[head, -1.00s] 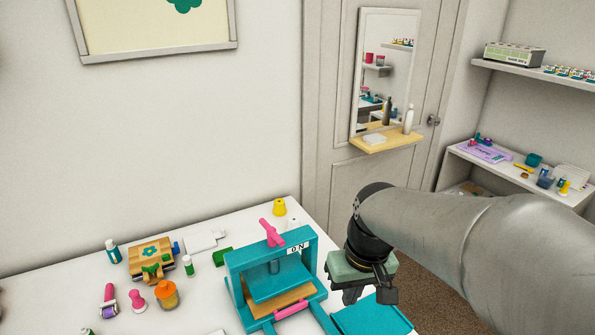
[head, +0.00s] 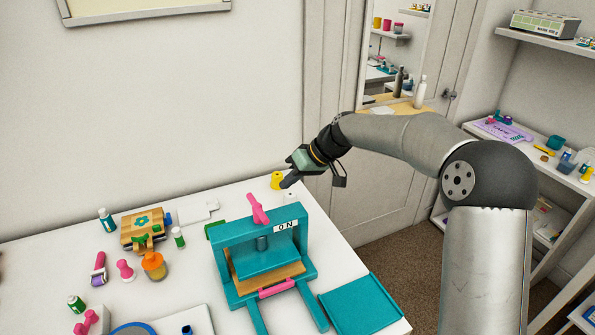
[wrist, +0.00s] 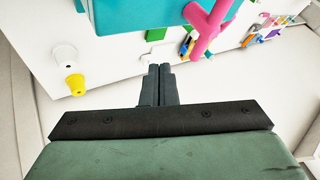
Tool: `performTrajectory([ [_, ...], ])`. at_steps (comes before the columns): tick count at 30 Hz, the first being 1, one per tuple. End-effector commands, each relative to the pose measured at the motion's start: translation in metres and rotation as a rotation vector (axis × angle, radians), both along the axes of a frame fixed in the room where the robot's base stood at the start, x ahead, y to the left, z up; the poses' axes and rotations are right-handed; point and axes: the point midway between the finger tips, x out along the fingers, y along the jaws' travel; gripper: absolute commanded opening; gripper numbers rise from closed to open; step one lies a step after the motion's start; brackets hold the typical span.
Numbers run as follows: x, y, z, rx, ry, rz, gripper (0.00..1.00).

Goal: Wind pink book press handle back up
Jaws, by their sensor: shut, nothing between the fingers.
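The teal book press (head: 262,243) stands on the white table, with a sign reading "ON" on its top beam. Its pink handle (head: 257,208) sticks up from the top of the screw and leans in the head view. The pressing plate inside the frame is partly hidden by the beam. My gripper (head: 290,178) is above the table behind and to the right of the handle, apart from it. In the wrist view my gripper (wrist: 158,85) has its fingers together with nothing between them. The pink handle (wrist: 207,28) shows beyond the fingertips, to the right.
A yellow spool-like thing (head: 277,181) and a white one (head: 290,196) stand close below my gripper. A teal tray (head: 366,306) lies right of the press. Craft tools, a wooden block set and an orange jar (head: 153,265) stand to its left.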

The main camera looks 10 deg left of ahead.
Motion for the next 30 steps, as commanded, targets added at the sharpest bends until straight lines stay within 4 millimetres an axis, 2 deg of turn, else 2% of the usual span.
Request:
performTrajectory([
  [6, -0.002, 0.030, -0.034, -0.002, 0.004, 0.001, 0.00],
  [8, -0.009, 0.038, -0.028, -0.001, -0.001, 0.002, 0.00],
  [15, -0.025, 0.056, -0.026, -0.001, 0.001, -0.001, 0.00],
  [30, -0.026, 0.058, -0.026, -0.001, 0.001, -0.001, 0.00],
])
